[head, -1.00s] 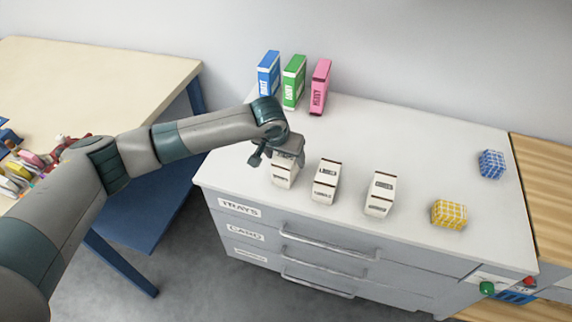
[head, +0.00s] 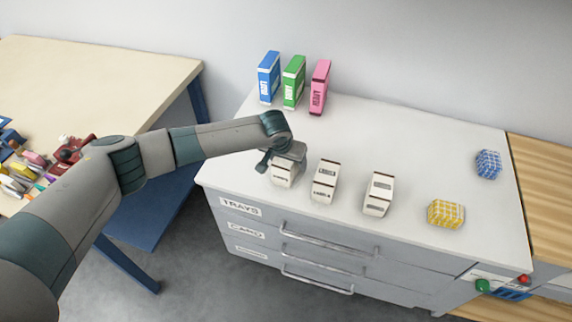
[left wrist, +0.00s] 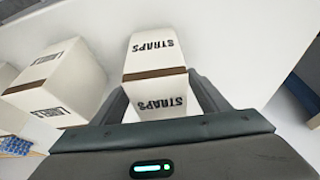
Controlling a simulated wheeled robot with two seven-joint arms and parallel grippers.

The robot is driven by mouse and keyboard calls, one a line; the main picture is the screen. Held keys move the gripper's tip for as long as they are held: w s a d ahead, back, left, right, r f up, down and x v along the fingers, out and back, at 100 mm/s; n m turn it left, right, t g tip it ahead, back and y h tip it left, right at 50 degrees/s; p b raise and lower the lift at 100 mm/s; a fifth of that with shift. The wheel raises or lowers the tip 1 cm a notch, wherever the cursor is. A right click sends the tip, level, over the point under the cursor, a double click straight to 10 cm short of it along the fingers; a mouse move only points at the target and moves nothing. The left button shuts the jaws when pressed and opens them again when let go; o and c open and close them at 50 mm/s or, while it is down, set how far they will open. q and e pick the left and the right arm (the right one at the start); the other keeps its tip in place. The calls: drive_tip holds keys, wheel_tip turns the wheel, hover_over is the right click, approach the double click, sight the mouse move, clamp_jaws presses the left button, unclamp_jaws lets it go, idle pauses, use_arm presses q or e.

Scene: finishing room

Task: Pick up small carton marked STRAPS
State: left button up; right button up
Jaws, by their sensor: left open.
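The small white carton marked STRAPS (left wrist: 155,55) stands between the two fingers of my left gripper (left wrist: 162,98) in the left wrist view, its brown-edged top toward the camera. In the head view the same carton (head: 283,176) is the leftmost of three white cartons on the grey drawer cabinet. My left gripper (head: 279,160) is over it from behind and hides part of its top. The fingers are open, one on each side of the carton. My right gripper is not in view.
A carton marked LABELS (head: 325,182) stands close to the right, with another white carton (head: 378,194) beyond it. Yellow (head: 446,214) and blue (head: 488,164) checked blocks lie further right. Blue (head: 269,77), green (head: 293,82) and pink (head: 319,88) boxes stand behind.

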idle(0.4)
use_arm(q)
drive_tip(key=c, duration=1.3)
wheel_tip(320, 180, up, 9)
drive_tip(key=b, duration=0.3)
drive_tip(key=shift+r, duration=0.55)
